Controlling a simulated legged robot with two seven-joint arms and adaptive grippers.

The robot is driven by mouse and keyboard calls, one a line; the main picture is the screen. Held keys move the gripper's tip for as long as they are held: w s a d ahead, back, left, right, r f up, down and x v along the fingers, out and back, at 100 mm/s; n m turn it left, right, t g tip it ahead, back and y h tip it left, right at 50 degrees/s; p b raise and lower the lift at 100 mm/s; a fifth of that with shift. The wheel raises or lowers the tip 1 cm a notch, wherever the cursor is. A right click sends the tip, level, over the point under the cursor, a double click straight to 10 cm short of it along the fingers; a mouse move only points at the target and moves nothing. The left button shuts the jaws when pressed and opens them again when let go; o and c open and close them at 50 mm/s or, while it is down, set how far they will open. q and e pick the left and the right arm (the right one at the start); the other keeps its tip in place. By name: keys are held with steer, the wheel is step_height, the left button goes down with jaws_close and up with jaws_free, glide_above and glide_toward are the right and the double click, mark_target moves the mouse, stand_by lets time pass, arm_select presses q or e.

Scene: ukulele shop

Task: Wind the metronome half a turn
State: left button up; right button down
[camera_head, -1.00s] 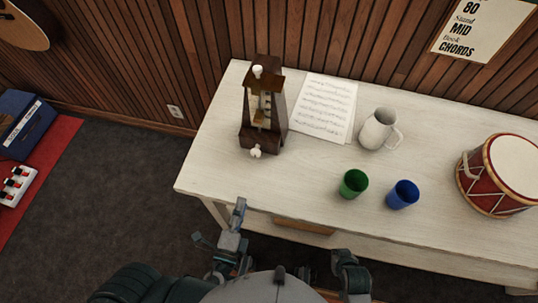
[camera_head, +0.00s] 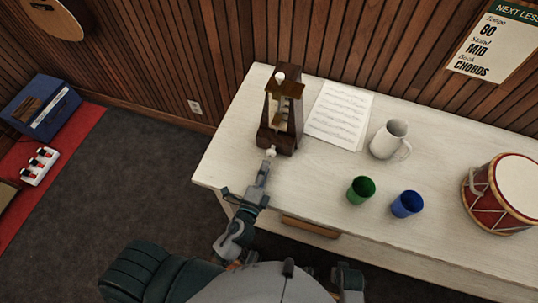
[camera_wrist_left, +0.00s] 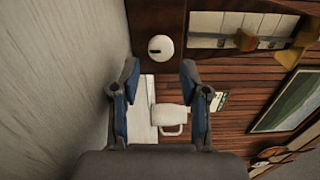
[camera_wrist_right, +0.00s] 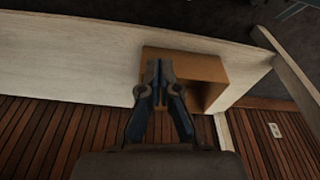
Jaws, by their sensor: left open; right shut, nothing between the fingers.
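The metronome (camera_head: 276,132) is a dark brown wooden tower standing upright on the left part of the white table. Its white winding knob (camera_head: 271,152) sticks out low on the side facing me. The knob also shows in the left wrist view (camera_wrist_left: 160,48), just beyond the fingertips. My left gripper (camera_head: 265,168) is at the table's front edge, close in front of the knob. In its wrist view the left gripper (camera_wrist_left: 160,78) is open, with the knob lined up between its fingers and no visible contact. My right gripper (camera_wrist_right: 161,72) is shut and empty, below the tabletop.
Sheet music (camera_head: 339,115), a white mug (camera_head: 389,139), a green cup (camera_head: 361,190), a blue cup (camera_head: 407,204) and a red drum (camera_head: 500,195) stand or lie to the right.

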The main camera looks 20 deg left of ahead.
mark_target(271, 155)
arm_select(q)
steer(key=w, duration=0.5)
steer(key=shift+w+d, duration=0.15)
steer(key=shift+w, duration=0.25)
arm_select(e)
steer(key=shift+s+f, duration=0.2)
steer(key=shift+f, duration=0.95)
